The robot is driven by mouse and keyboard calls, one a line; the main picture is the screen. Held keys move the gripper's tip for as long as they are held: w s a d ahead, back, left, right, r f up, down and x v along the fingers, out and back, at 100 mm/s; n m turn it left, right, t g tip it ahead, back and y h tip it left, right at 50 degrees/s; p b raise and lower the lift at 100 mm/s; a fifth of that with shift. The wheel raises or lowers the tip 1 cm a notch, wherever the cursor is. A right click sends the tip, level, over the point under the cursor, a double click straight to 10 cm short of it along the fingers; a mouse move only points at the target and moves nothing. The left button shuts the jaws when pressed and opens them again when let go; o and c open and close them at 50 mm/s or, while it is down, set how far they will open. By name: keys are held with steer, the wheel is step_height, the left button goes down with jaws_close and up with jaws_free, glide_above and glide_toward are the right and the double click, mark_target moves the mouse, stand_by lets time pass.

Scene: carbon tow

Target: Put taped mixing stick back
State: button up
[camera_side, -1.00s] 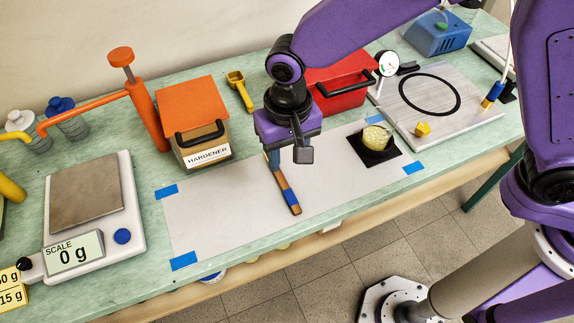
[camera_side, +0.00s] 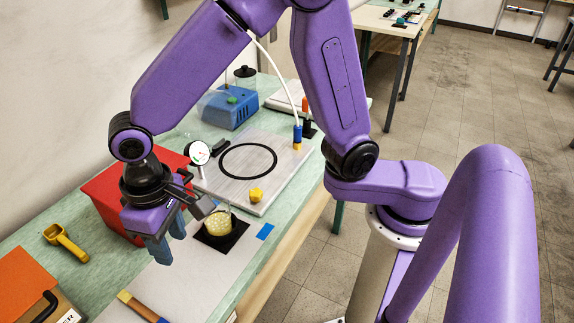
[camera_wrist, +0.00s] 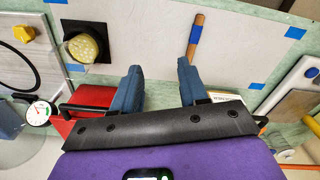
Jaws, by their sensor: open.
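The mixing stick (camera_side: 139,305), brown with blue tape, lies on the white sheet (camera_side: 193,285) at the bottom of the side view, cut off by the frame edge. In the wrist view the stick (camera_wrist: 196,35) lies beyond the right fingertip, which hides its near end. My gripper (camera_side: 170,248) is open and empty, with its blue fingers pointing down over the sheet between the stick and the cup. In the wrist view my gripper (camera_wrist: 158,70) shows bare sheet between its fingers. A cup with yellow contents (camera_side: 218,223) stands on a black square (camera_side: 233,238).
A red box (camera_side: 105,200) stands behind my gripper, with a round dial (camera_side: 199,153) near it. A board with a black ring (camera_side: 248,160) and a yellow piece (camera_side: 256,195) lies beyond the cup. A yellow scoop (camera_side: 65,241) and an orange-lidded box (camera_side: 20,285) stand left.

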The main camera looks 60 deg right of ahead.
steer(key=s+d+r+n, duration=0.1)
steer(key=s+d+n, duration=0.2)
steer(key=s+d, duration=0.2)
steer(key=s+d+r+n, duration=0.1)
steer(key=s+d+n, duration=0.2)
steer(key=d, duration=0.8)
steer(key=s+d+r+n, duration=0.1)
steer(key=s+d+n, duration=0.2)
steer(key=s+d, duration=0.5)
steer(key=shift+d, duration=0.45)
